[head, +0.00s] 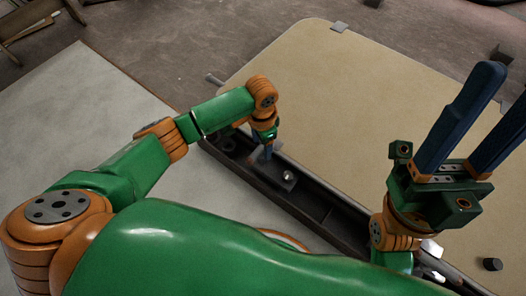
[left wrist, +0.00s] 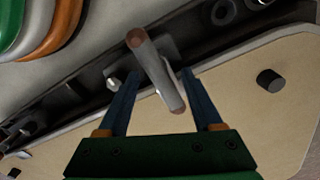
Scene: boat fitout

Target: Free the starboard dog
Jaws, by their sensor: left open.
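A dog, a grey-brown bar with a rounded reddish end (left wrist: 158,75), stands between my left gripper's fingers in the left wrist view. It rises from a plate on the dark frame (left wrist: 240,42) along the hatch panel (left wrist: 230,110). My left gripper (head: 268,151) points down at this frame in the head view and is open, with a blue finger on each side of the bar and gaps visible; it also shows in the left wrist view (left wrist: 156,73). My right gripper (head: 505,86) is open and empty, its blue fingers pointing up over the panel. The dog is mostly hidden in the head view.
A bright bolt (head: 289,175) and a dark ring (head: 228,143) sit on the frame beside the dog. The panel's middle is clear.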

